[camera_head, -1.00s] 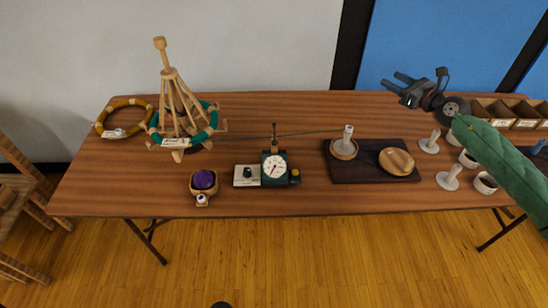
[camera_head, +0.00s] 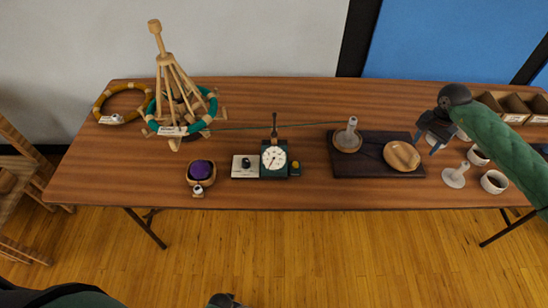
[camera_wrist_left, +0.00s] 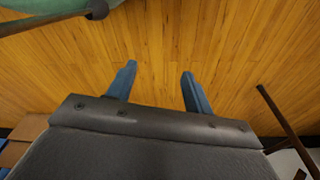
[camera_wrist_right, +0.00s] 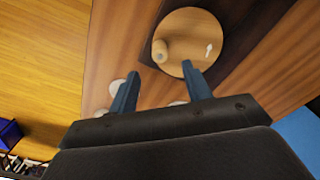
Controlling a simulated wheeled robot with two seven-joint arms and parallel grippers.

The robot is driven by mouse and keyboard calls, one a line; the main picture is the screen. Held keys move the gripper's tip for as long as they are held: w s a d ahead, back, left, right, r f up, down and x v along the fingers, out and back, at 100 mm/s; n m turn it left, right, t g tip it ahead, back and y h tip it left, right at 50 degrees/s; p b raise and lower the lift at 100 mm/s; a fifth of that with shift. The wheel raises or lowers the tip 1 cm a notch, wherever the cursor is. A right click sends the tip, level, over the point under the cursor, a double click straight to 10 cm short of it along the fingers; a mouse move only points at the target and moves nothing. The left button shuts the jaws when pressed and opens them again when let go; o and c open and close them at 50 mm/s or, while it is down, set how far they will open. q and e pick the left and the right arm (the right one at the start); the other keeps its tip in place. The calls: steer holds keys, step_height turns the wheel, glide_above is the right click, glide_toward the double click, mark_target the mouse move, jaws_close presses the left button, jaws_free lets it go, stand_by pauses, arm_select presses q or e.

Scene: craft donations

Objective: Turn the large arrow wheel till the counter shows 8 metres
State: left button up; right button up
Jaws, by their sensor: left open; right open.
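The large arrow wheel (camera_head: 401,155) is a flat wooden disc on the dark board's right side. In the right wrist view the wheel (camera_wrist_right: 208,58) shows a peg-like knob and a white arrow. My right gripper (camera_head: 427,144) is open and empty, above and just right of the wheel. In its own view its fingertips (camera_wrist_right: 160,72) point toward the wheel's near side, with no contact visible. The counter (camera_head: 273,158) is a green box with a white dial; its reading is too small to tell. My left gripper (camera_wrist_left: 158,70) is open and empty, over the floor.
A teal yarn strand runs from the wooden swift (camera_head: 166,60) past the counter to a spool (camera_head: 350,137) on the dark board (camera_head: 350,168). A purple ball (camera_head: 201,169) sits in a holder at left.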

mark_target(417, 157)
steer(key=shift+f+n, duration=0.25)
steer(key=shift+n, duration=0.25)
steer(key=shift+f+b, duration=0.75)
steer(key=shift+f, duration=3.5)
arm_select(q)
steer(key=r, duration=0.1)
steer(key=w+d+r, duration=0.1)
steer(key=r, duration=0.2)
steer(key=shift+w+d, duration=0.15)
steer(key=shift+w, duration=0.05)
steer(key=shift+s+f, duration=0.1)
arm_select(e)
steer(key=c, duration=0.9)
arm_select(q)
steer(key=shift+s+f, duration=0.15)
steer(key=shift+f, duration=0.05)
